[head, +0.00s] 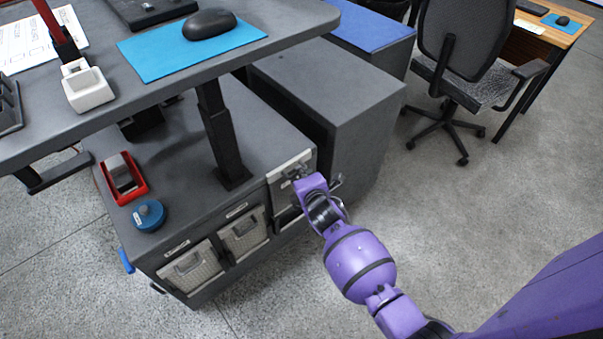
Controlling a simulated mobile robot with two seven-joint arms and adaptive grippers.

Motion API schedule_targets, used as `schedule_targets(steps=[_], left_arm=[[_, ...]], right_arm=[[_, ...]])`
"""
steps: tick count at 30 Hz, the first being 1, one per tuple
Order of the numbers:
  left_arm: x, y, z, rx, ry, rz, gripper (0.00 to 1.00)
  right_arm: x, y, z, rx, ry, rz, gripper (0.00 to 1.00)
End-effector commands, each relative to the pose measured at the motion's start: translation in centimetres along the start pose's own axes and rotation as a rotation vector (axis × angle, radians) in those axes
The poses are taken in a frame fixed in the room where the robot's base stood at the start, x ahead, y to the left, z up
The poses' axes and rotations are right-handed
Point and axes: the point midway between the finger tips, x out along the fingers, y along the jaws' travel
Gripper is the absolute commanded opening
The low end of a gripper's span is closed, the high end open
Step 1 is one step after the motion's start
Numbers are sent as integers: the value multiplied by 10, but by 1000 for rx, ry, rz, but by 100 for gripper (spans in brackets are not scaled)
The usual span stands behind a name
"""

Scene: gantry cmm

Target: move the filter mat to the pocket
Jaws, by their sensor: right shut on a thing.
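My right gripper (303,187) reaches in from the lower right to the front right corner of a low dark cabinet. It is shut on a light grey panel, which I take for the filter mat (289,165). The panel stands upright at the rightmost front bay, higher than the two mesh panels to its left. The gripper hides part of it, and I cannot tell how far it sits in the bay. Two labelled front pockets hold light mesh panels, one at the left (193,268) and one in the middle (243,232). My left gripper is not in view.
The low cabinet (165,185) carries a red tray (125,190) and a blue round container (148,215). A desk (240,45) with a mouse overhangs it. A grey cabinet (330,80) stands behind right. An office chair (460,70) is farther off. Floor at right is clear.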

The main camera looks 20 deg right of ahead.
Motion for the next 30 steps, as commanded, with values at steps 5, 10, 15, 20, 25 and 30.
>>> schedule_targets(steps=[5, 10, 15, 20, 25, 30], left_arm=[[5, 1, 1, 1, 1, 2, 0], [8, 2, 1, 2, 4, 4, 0], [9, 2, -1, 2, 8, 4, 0], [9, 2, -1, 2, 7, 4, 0], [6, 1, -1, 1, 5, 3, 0], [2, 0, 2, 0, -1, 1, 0]], right_arm=[[4, 2, -7, 1, 9, 13, 0], [6, -2, -8, 2, 10, 14, 0], [6, -1, -8, 2, 11, 16, 0], [6, -1, -8, 2, 11, 16, 0], [4, 0, -8, 3, 12, 17, 0], [2, -2, -8, 1, 12, 17, 0]])
